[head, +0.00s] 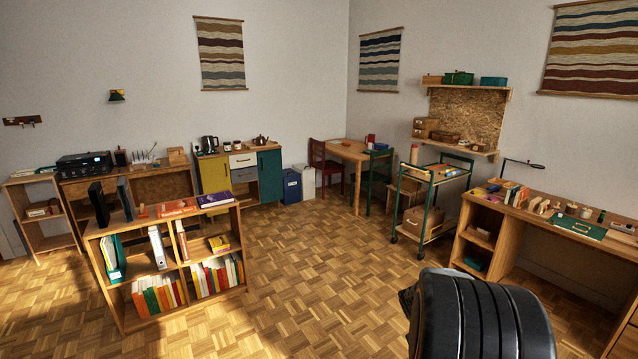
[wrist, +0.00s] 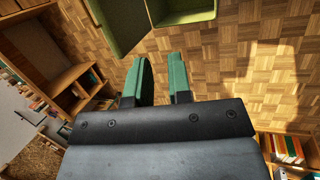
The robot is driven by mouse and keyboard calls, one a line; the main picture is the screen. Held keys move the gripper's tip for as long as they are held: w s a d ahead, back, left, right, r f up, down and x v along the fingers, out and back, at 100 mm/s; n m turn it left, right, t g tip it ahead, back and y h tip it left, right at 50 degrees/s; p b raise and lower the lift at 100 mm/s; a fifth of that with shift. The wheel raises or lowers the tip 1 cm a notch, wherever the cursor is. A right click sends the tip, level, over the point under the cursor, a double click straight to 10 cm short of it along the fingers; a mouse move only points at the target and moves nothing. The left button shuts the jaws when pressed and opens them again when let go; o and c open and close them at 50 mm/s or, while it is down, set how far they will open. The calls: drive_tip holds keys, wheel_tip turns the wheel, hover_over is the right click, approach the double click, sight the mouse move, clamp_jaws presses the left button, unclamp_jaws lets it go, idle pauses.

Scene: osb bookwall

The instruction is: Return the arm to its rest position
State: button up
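My gripper (wrist: 162,58) shows in the wrist view with its two green fingers apart. Floor shows in the gap between them, and nothing is held. The fingers point over the parquet floor toward a green upholstered piece (wrist: 116,30) at the top of the view. In the head view, a black ribbed part of my arm (head: 480,315) fills the lower right. The gripper itself cannot be made out in the head view.
A low bookcase (head: 178,250) with books stands at left. A desk (head: 545,220) and a green-framed trolley (head: 432,200) stand at right. A wooden table (head: 345,150) with chairs is at the back. The parquet floor (head: 310,270) in the middle is clear.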

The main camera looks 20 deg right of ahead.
drive_tip(key=a+r+t+y, duration=0.1)
drive_tip(key=a+r, duration=0.3)
drive_tip(key=a, duration=0.5)
drive_tip(key=w+a+r+t+y, duration=0.1)
drive_tip(key=a+r+t, duration=0.2)
drive_tip(key=a, duration=0.6)
drive_tip(key=a+r+t+y, duration=0.1)
drive_tip(key=a+r+t, duration=0.1)
drive_tip(key=a+r, duration=0.3)
drive_tip(key=a, duration=0.4)
drive_tip(key=shift+w+a+y, duration=0.15)
drive_tip(key=shift+w+y, duration=0.2)
drive_tip(key=shift+y, duration=0.05)
drive_tip(key=shift+s, duration=0.1)
